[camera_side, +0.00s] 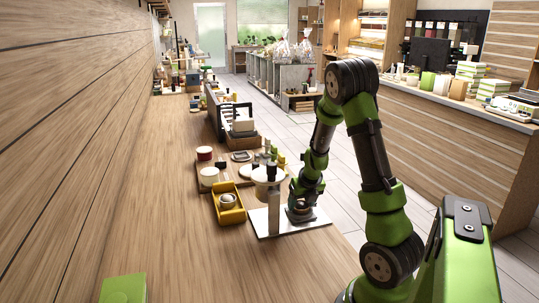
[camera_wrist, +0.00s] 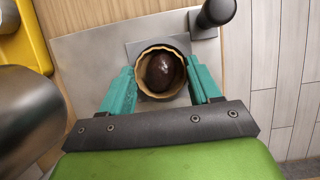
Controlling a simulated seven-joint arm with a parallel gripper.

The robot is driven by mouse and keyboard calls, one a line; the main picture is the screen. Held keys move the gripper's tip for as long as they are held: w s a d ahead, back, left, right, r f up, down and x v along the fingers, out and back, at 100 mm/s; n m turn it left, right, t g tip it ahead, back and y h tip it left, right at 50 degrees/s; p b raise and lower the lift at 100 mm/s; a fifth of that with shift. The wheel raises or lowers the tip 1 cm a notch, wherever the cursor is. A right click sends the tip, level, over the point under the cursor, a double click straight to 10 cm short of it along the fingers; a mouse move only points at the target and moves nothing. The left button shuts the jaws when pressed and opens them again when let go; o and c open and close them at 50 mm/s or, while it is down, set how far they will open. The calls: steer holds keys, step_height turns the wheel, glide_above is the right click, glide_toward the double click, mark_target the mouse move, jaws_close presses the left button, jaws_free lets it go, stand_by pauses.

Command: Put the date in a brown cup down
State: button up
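The date (camera_wrist: 160,71), dark and glossy, sits in a brown cup with a fluted rim (camera_wrist: 148,91) in the wrist view. The teal fingers of my gripper (camera_wrist: 161,75) are on both sides of the cup, against its wall. Below the cup is a grey square on a pale metal plate (camera_wrist: 92,52). In the side view my gripper (camera_side: 301,212) is low over this plate (camera_side: 290,227), beside a post with a round top. I cannot tell whether the cup's base touches the plate. The cup is mostly hidden by my gripper in the side view.
A black-knobbed lever (camera_wrist: 216,12) stands at the plate's right in the wrist view. A large metal cylinder (camera_wrist: 28,115) is close on the left. A yellow tray (camera_side: 231,215) with a round item stands left of the plate. The wooden counter (camera_side: 180,250) is clear in front.

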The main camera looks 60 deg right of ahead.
steer(key=o, duration=0.4)
steer(key=shift+r, duration=0.5)
steer(key=v, duration=1.1)
steer(key=shift+s+a+r, duration=0.1)
steer(key=shift+s+r, duration=0.05)
